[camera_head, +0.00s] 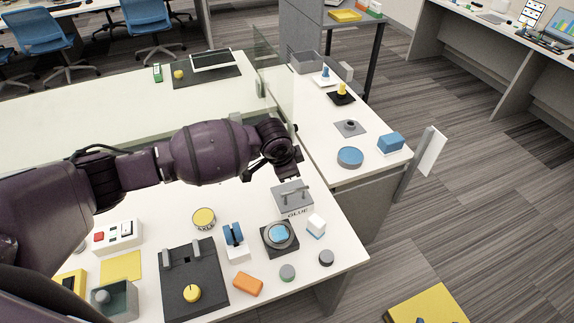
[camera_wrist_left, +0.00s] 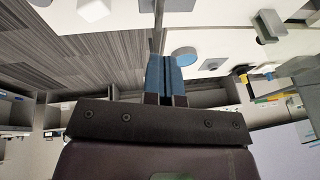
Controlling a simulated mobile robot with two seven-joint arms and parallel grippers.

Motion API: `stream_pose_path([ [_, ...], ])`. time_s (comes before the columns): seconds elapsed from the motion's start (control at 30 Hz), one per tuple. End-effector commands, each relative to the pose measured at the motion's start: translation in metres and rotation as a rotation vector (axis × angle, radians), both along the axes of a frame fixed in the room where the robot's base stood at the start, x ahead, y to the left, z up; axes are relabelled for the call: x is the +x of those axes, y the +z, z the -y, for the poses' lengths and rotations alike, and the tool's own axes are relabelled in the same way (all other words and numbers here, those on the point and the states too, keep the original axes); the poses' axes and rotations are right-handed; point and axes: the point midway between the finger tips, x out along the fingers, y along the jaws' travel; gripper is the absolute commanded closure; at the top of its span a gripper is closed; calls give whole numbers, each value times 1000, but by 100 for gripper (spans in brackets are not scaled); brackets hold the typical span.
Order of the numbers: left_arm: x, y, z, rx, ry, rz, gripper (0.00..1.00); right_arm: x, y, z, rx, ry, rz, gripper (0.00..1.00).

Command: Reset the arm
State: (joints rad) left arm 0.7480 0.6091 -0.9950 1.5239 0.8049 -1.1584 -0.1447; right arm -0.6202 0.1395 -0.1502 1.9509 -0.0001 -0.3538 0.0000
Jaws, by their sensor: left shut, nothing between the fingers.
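My left arm comes in from the left in the head view and reaches over the white table, with its dark wrist and gripper (camera_head: 280,150) above the back right part, near the glass divider. The fingertips are hard to make out there. In the left wrist view the blue-tipped fingers (camera_wrist_left: 165,78) are together with nothing between them. The gripper is apart from the things on the table. My right gripper is in neither view.
Below the gripper stands a grey holder (camera_head: 291,198) marked GLUE. Near it are a round blue button (camera_head: 279,234), a white block (camera_head: 316,226) and a yellow tin (camera_head: 204,218). A glass divider (camera_head: 277,75) rises behind. A side table holds a blue disc (camera_head: 350,157).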

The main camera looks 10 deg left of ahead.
Motion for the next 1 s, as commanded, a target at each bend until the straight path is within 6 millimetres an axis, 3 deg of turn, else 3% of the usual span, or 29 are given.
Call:
stream_pose_path([
  [0.3,-16,32,-2,1,-1,1,100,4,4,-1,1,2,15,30],
  [0.63,-19,37,-2,-7,3,3,100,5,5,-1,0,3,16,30],
  [0.83,-4,49,12,-80,-13,117,100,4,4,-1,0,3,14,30],
  [1.0,20,91,34,-195,-39,305,100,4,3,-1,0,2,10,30],
])
